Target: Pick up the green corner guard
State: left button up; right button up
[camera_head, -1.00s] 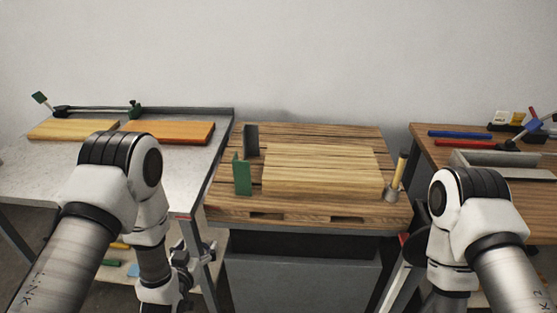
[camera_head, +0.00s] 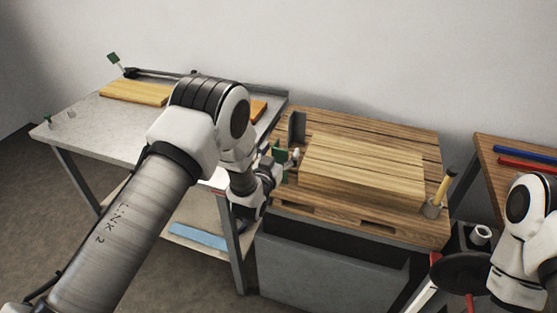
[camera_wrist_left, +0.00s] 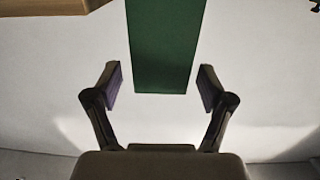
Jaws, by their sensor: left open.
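The green corner guard (camera_head: 279,152) stands upright at the left end of the wooden bench, partly hidden by my left gripper (camera_head: 286,163). In the left wrist view the guard (camera_wrist_left: 165,45) is a flat green strip coming down from the top edge. My left gripper (camera_wrist_left: 161,86) is open there, one finger on each side of the guard's lower end. Gaps show between both fingers and the guard. My right arm is at the right edge of the head view, and its fingers cannot be made out.
A stack of pale boards (camera_head: 363,170) lies just right of the guard. A dark grey corner guard (camera_head: 297,128) stands behind. A brush-like tool (camera_head: 440,195) stands at the bench's right. The grey table (camera_head: 100,130) at left holds orange boards.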

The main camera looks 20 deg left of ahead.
pick_arm(q)
jog(key=shift+a, duration=0.1)
jog(key=shift+s, duration=0.1)
jog(key=shift+c, duration=0.7)
jog(key=c, duration=1.2)
